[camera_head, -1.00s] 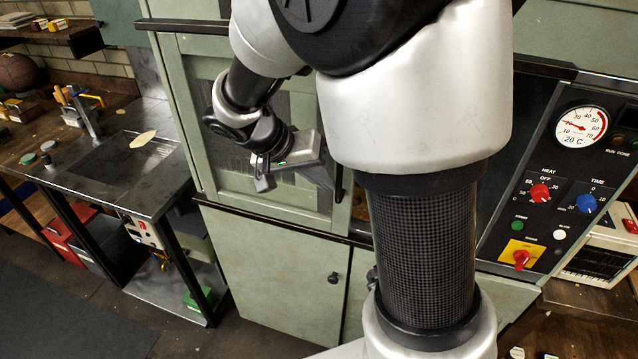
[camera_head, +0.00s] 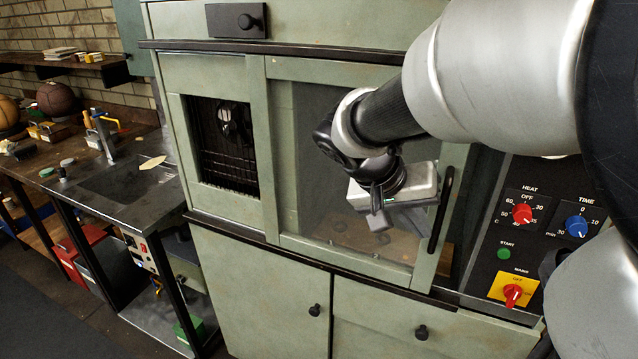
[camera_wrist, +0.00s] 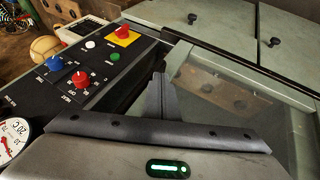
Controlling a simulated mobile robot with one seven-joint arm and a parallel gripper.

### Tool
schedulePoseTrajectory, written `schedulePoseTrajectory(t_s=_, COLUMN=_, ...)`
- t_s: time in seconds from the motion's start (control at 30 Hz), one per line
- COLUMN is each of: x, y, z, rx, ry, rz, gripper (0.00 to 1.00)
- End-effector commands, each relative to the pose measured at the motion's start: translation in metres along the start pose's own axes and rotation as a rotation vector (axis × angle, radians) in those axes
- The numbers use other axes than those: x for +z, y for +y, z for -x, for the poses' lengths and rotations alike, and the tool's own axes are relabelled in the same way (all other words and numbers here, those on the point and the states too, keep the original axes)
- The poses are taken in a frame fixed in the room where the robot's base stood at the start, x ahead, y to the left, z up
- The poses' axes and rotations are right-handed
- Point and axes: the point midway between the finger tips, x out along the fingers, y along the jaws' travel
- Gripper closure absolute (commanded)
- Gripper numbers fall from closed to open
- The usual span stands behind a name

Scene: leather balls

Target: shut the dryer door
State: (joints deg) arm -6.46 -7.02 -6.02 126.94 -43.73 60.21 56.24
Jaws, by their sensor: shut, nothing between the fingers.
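The dryer door (camera_head: 435,265) is a green sliding frame with a glass pane and a black upright handle (camera_head: 441,210) near its right side. It covers the right part of the dryer front (camera_head: 265,225), close beside the control panel. The shut fingers also show in the wrist view (camera_wrist: 161,98), beside the door's glass (camera_wrist: 225,88). Whether they touch the door is unclear.
The control panel (camera_head: 520,240) with red and blue knobs stands right of the door. A dark window with a rack (camera_head: 225,145) shows at the dryer's left. Cupboard doors (camera_head: 265,290) with knobs lie below. A sink bench (camera_head: 125,185) stands at the left.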

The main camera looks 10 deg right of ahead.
Motion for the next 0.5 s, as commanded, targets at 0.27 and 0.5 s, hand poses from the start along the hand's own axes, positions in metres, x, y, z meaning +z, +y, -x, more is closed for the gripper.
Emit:
schedulePoseTrajectory(t_s=0.27, x=0.011, y=0.053, z=-0.024, rx=0.0, ry=0.0, rz=-0.004, gripper=1.0)
schedulePoseTrajectory(t_s=0.5, x=0.013, y=0.07, z=-0.03, rx=-0.001, ry=0.001, rz=0.0, gripper=1.0)
